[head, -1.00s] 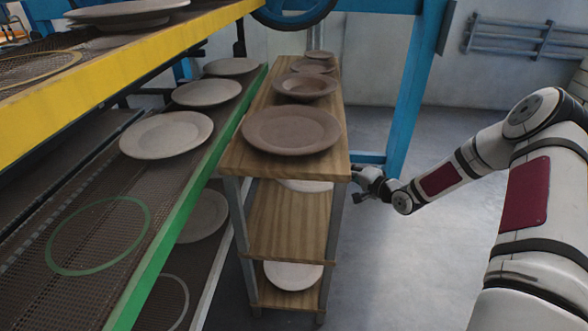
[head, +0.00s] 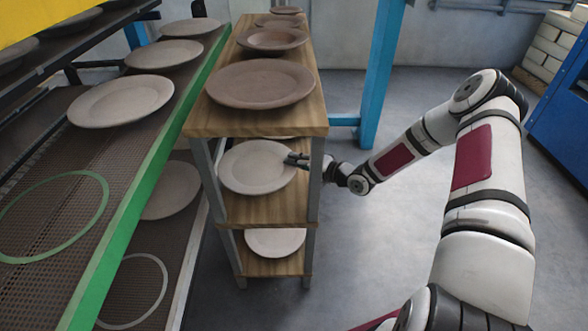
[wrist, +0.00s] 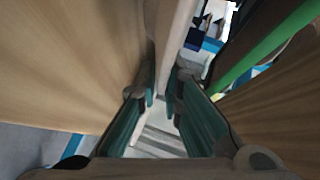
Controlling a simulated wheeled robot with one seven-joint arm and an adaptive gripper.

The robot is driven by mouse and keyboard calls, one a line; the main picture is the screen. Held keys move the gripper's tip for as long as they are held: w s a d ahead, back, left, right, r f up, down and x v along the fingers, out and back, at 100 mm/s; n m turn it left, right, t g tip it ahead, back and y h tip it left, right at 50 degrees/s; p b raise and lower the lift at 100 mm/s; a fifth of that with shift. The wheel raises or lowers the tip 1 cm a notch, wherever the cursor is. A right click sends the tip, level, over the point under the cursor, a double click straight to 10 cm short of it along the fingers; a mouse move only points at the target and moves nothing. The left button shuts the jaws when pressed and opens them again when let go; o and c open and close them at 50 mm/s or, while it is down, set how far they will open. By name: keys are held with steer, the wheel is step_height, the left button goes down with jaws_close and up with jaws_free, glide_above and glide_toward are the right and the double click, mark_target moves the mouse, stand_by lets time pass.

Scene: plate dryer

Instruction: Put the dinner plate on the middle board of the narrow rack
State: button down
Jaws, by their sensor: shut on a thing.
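The pale dinner plate (head: 258,168) is at the middle level of the narrow rack, over the middle board (head: 262,210), in the head view. My gripper (head: 298,160) reaches in from the rack's right side and is shut on the plate's right rim. In the wrist view the plate (wrist: 176,40) shows edge-on between the fingers of my gripper (wrist: 160,98), with wooden boards on both sides. I cannot tell whether the plate touches the middle board.
Brown plates, the nearest a large one (head: 260,83), stand on the rack's top board (head: 195,122). A pale plate (head: 275,241) lies on the bottom board. The green-edged dryer shelf (head: 150,160) runs close along the left. Floor on the right is clear.

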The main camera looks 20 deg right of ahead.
steer(key=shift+f+b, duration=0.4)
steer(key=shift+f, duration=0.9)
steer(key=shift+f, duration=0.2)
steer(key=c, duration=1.8)
jaws_free()
steer(key=shift+o, duration=0.2)
steer(key=shift+r, duration=0.1)
